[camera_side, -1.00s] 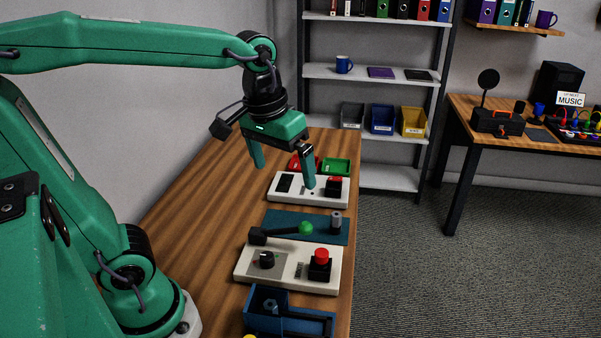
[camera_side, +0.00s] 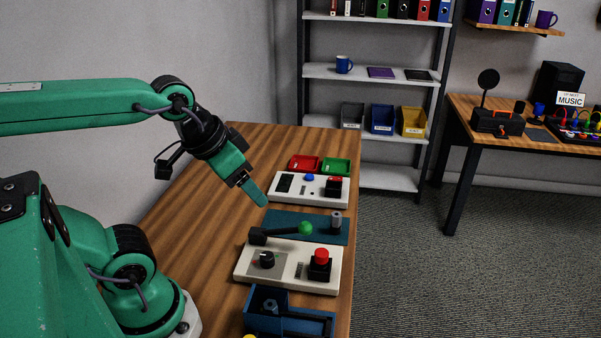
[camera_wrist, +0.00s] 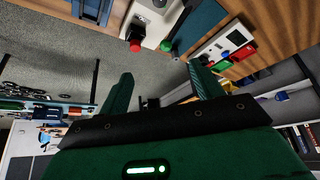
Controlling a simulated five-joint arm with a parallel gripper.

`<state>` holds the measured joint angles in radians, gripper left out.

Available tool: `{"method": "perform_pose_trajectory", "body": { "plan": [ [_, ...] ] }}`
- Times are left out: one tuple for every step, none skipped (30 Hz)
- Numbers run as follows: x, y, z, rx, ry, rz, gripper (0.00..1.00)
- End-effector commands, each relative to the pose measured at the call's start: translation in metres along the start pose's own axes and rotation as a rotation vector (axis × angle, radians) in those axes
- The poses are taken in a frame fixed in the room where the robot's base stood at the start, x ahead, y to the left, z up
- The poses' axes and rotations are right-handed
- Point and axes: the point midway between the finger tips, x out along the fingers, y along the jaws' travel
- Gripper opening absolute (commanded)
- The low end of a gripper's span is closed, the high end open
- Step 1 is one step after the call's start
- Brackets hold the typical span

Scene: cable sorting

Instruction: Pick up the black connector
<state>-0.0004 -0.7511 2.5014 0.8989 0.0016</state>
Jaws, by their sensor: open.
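I cannot make out a black connector for certain in either view. Dark parts lie in the blue bin (camera_side: 262,322) at the near end of the wooden bench, too small to identify. My gripper (camera_side: 258,194) hangs tilted above the bench, left of the teal mat (camera_side: 285,222) and the far white panel (camera_side: 318,196). In the side view its fingers overlap. In the wrist view its two green fingers (camera_wrist: 161,85) stand apart with nothing held between them.
A near white panel (camera_side: 290,276) carries a dark knob and a red button (camera_side: 321,256). A black lever with a green ball (camera_side: 305,228) lies behind it. Red (camera_side: 304,165) and green (camera_side: 337,167) trays sit at the far end. The bench's left side is clear.

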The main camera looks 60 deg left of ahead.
Motion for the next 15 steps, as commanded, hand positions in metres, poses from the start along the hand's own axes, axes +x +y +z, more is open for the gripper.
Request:
{"method": "perform_pose_trajectory", "body": {
  "plan": [
    [0.0,0.0,-0.0001,0.0,0.0,0.0,0.55],
    [-0.0001,0.0,-0.0001,0.0,0.0,0.0,0.51],
    [-0.0001,0.0001,-0.0002,-0.001,0.0,0.0,0.51],
    [-0.0001,0.0001,-0.0002,-0.001,0.0,0.0,0.51],
    [-0.0001,0.0001,-0.0002,-0.001,-0.001,0.0,0.51],
    [-0.0001,0.0001,-0.0002,-0.001,-0.001,0.0,0.51],
    [-0.0001,0.0001,-0.0002,-0.001,-0.001,0.0,0.51],
    [-0.0001,0.0001,-0.0002,-0.001,-0.001,0.0,0.51],
    [-0.0001,0.0001,-0.0003,-0.001,-0.001,0.0,0.51],
    [-0.0001,0.0001,-0.0004,0.0,-0.001,0.0,0.51],
    [0.0,0.0002,-0.0005,0.001,-0.002,0.0,0.51],
    [0.0003,0.0004,-0.0009,0.005,-0.003,0.001,0.51],
    [0.0007,0.0006,-0.0013,0.01,-0.005,0.001,0.51],
    [0.0011,0.0009,-0.0019,0.015,-0.008,0.002,0.51],
    [0.002,0.0014,-0.003,0.026,-0.013,0.003,0.51]
  ]
}}
